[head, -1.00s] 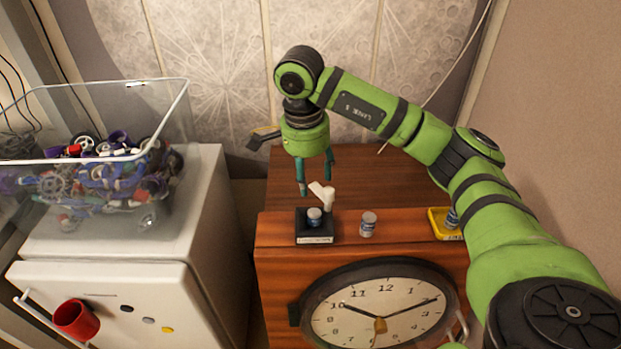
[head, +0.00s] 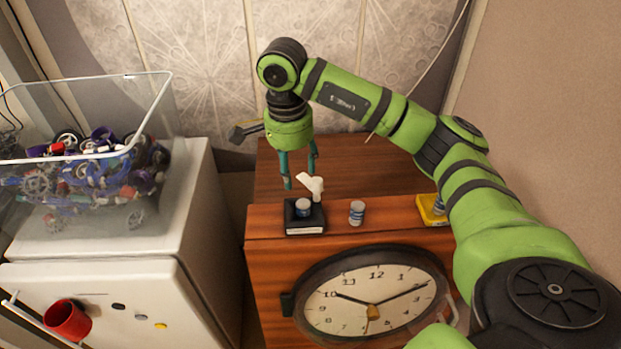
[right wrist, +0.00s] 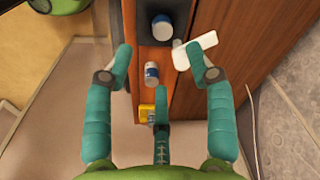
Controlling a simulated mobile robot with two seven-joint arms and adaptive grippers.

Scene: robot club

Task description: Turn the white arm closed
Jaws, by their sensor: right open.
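The white arm (head: 313,184) stands at the back of a small black base (head: 306,225) on top of the wooden clock cabinet. A small can (head: 303,206) sits on that base. My right gripper (head: 300,172) points down, open, just behind and above the white arm. In the right wrist view, the white arm (right wrist: 195,51) lies between the spread fingers of my right gripper (right wrist: 160,75), close to the right-hand finger. I cannot tell whether they touch. A can top (right wrist: 162,28) shows beside the arm. My left gripper is not in view.
A second can (head: 357,212) stands right of the base. A yellow holder (head: 432,210) with a can is farther right, partly behind my right arm. A clock (head: 372,298) fronts the cabinet. A clear bin (head: 150,125) of parts stands on a white fridge (head: 190,215) at left.

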